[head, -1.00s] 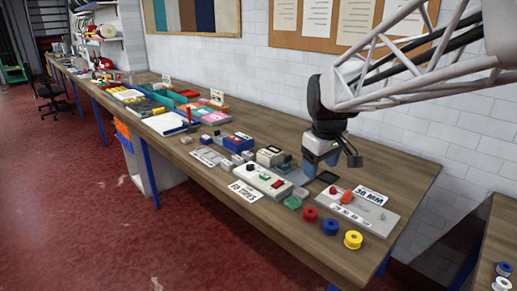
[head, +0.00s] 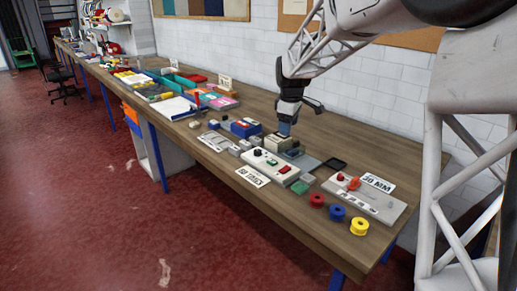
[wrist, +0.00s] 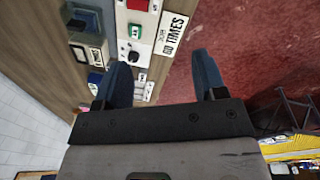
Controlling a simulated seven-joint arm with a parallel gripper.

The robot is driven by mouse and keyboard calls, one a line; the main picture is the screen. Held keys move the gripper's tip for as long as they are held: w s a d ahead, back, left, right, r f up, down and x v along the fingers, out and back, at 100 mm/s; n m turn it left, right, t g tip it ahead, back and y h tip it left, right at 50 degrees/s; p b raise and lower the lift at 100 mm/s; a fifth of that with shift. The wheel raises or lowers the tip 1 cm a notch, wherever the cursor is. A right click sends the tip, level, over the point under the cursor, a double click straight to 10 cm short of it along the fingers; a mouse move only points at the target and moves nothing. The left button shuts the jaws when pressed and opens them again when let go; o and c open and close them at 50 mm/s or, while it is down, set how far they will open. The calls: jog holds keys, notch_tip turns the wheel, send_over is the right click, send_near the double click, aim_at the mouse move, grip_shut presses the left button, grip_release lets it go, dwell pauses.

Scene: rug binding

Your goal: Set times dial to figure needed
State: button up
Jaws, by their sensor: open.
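The times dial is a black knob (head: 258,152) on the white control box (head: 273,163), which also has a red switch. In the wrist view the black knob (wrist: 134,58) shows near my left-hand finger. A white card (head: 253,176) reading "TIMES" lies in front of the box; I cannot read its figure surely. The card also shows in the wrist view (wrist: 174,33). My gripper (head: 285,129) is above and behind the box, apart from the knob. In the wrist view its two blue fingers (wrist: 160,70) are spread with nothing between them.
A grey plate with a "MM" card (head: 377,183) and an orange-red knob lies to the right. Red, blue and yellow spools (head: 359,227) stand along the front edge. Small boxes (head: 244,127) crowd the bench left of my gripper. The bench front (head: 290,217) is clear.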

jog(key=w+a+f+n, duration=0.2)
jog(key=w+a+f, duration=0.1)
jog(key=w, duration=0.3)
jog(key=w+a+f+n, duration=0.1)
jog(key=w+a+f, duration=0.2)
jog(key=w+f, duration=0.15)
jog(key=n, duration=0.4)
send_over(257, 150)
jog(key=shift+g, duration=0.3)
jog(key=f, duration=0.6)
jog(key=shift+s+d+f, duration=0.15)
jog(key=shift+s+f, duration=0.15)
jog(key=shift+s, duration=0.1)
jog(key=shift+f, duration=0.15)
jog(key=shift+w+f, duration=0.2)
jog(key=shift+f, duration=3.55)
jog(key=shift+c, duration=0.2)
jog(key=c, duration=0.9)
